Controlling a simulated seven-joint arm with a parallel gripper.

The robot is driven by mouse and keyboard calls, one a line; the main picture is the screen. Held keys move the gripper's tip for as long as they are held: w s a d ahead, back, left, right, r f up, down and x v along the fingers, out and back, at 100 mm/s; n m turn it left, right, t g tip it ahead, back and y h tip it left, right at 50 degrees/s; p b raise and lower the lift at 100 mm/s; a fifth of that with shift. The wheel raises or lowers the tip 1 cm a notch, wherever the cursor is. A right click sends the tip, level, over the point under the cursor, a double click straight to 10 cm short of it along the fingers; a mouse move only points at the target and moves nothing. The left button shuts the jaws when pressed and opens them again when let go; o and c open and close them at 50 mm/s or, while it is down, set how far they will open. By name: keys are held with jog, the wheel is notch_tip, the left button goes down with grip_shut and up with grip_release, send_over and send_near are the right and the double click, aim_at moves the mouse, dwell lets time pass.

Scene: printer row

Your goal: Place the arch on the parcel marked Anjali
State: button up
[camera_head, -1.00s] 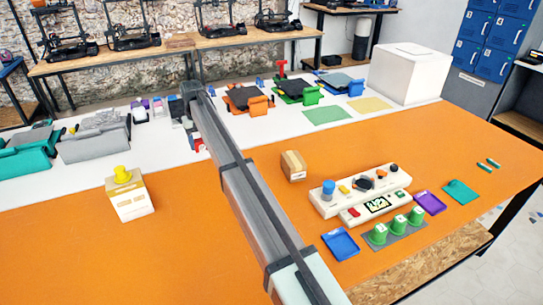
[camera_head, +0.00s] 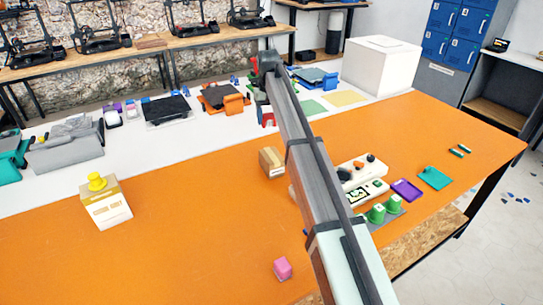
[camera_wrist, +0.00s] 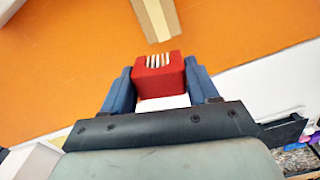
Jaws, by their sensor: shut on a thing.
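My gripper (camera_wrist: 161,88) is shut on a red arch (camera_wrist: 160,72) with pale stripes on its face; one blue finger is on each side. In the head view the red arch (camera_head: 267,116) hangs at the far end of my arm, near the orange area's back edge. A small tan parcel (camera_head: 271,162) sits in front of it, apart from it; the parcel (camera_wrist: 157,14) also shows at the top of the wrist view. I cannot read a name on either parcel.
A pink cube (camera_head: 282,268) is near the front.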

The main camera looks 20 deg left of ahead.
aim_at(272, 155)
jog(key=shift+s+d+f+n, duration=0.35)
jog(key=shift+s+f+n, duration=0.25)
jog(key=shift+f, duration=1.1)
jog(key=shift+s+d+f+n, duration=0.4)
jog(key=shift+s+f, duration=0.25)
jog(key=shift+f, duration=1)
jog(key=shift+s+d+f+n, duration=0.35)
jog(key=shift+s+f+n, duration=0.25)
jog(key=shift+f, duration=1.1)
jog(key=shift+f, duration=0.15)
jog(key=o, duration=1.1)
jog(key=shift+c, duration=0.2)
notch_tip(272, 155, up, 12)
jog(key=shift+r, duration=0.2)
